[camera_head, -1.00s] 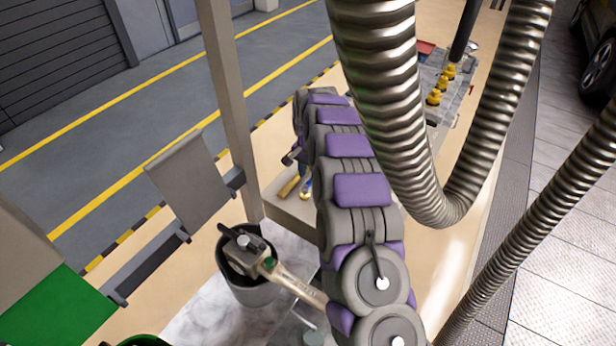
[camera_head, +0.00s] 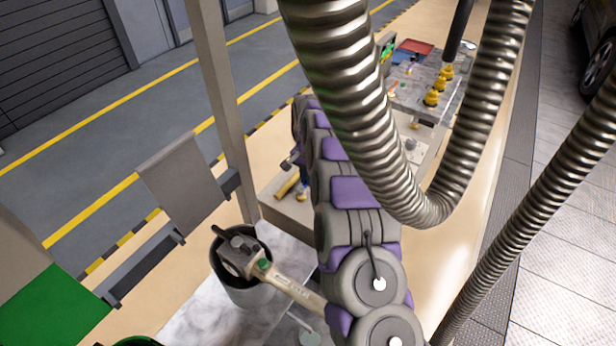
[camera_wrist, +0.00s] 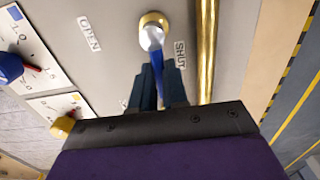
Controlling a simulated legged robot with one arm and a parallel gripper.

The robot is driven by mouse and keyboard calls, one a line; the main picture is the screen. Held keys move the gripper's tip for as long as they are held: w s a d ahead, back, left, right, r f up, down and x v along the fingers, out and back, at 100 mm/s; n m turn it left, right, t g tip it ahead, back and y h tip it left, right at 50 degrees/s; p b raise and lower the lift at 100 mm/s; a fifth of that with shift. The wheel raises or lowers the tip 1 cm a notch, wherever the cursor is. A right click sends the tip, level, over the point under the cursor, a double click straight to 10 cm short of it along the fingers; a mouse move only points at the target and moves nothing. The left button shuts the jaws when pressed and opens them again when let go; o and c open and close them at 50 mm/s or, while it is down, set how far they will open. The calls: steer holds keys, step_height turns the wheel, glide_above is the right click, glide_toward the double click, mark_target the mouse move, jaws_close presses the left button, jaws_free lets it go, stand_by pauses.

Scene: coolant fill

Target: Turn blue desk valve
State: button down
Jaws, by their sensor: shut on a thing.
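The blue desk valve shows in the wrist view as a blue handle (camera_wrist: 161,60) on a silver and brass hub (camera_wrist: 153,32). It sits on a grey panel between the printed words OPEN, on the left, and SHUT, on the right. The handle points down in the picture, toward my gripper (camera_wrist: 159,82). My gripper's dark jaws are shut on the handle, one on each side. The lower end of the handle is hidden by the jaws. In the head view, my arm and the metal hose hide most of the valve area.
A brass pipe (camera_wrist: 206,50) runs close to the right of the valve. A blue knob (camera_wrist: 10,66) and a yellow knob (camera_wrist: 62,127) sit on gauge plates to the left. In the head view, a bucket (camera_head: 246,293) with a wrench-like tool stands near my arm; a ribbed hose (camera_head: 345,100) hangs in front.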

steer(key=shift+r, duration=0.15)
stand_by(0.4)
steer(key=shift+d+m+p, duration=0.2)
steer(key=shift+m+p, duration=0.35)
steer(key=shift+m, duration=0.15)
steer(key=m+p, duration=0.1)
steer(key=m, duration=0.1)
steer(key=s+d+m+p, duration=0.1)
steer(key=m, duration=0.1)
steer(key=shift+s+r+p, duration=0.1)
steer(key=shift+p, duration=0.2)
steer(key=m, duration=0.2)
steer(key=s+m+p, duration=0.1)
steer(key=m+p, duration=0.1)
steer(key=m, duration=0.1)
steer(key=shift+s+d+m, duration=0.2)
steer(key=shift+s+m, duration=0.1)
steer(key=shift+s, duration=0.1)
steer(key=m, duration=0.1)
steer(key=s+m+p, duration=0.1)
steer(key=m, duration=0.1)
steer(key=shift+s+m, duration=0.1)
steer(key=shift+m, duration=0.2)
steer(key=shift+s+a+f+m, duration=0.1)
steer(key=shift+s+a+m, duration=0.15)
steer(key=shift+m, duration=0.6)
steer(key=shift+s+a+f+m, duration=0.1)
steer(key=shift+s+m, duration=0.2)
steer(key=shift+m, duration=0.55)
